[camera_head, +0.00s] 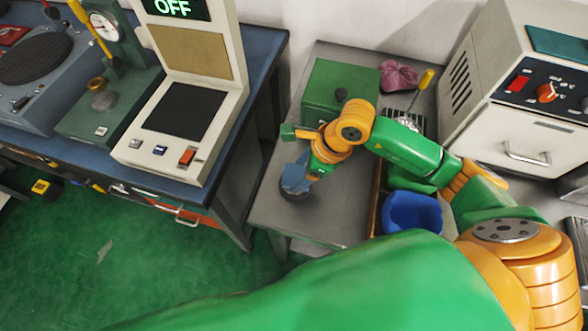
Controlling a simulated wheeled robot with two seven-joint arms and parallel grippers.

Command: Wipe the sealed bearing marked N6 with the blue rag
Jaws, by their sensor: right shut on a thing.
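My right gripper (305,166) reaches down over the left part of the grey table (335,218). It is shut on the blue rag (293,173), which hangs below the fingers. A dark round thing (296,195), which looks like a bearing, lies on the table right under the rag. The rag covers much of it and seems to touch it, but I cannot be sure of the contact. No N6 mark can be read at this size. My left gripper is not in view.
Behind the gripper stands a green box (336,86) with a dark knob. A pink cloth (398,76) and a yellow-handled tool (426,79) lie at the back. A blue bin (412,213) stands right. A display machine (188,100) reading OFF is left; a panelled cabinet (525,125) stands right.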

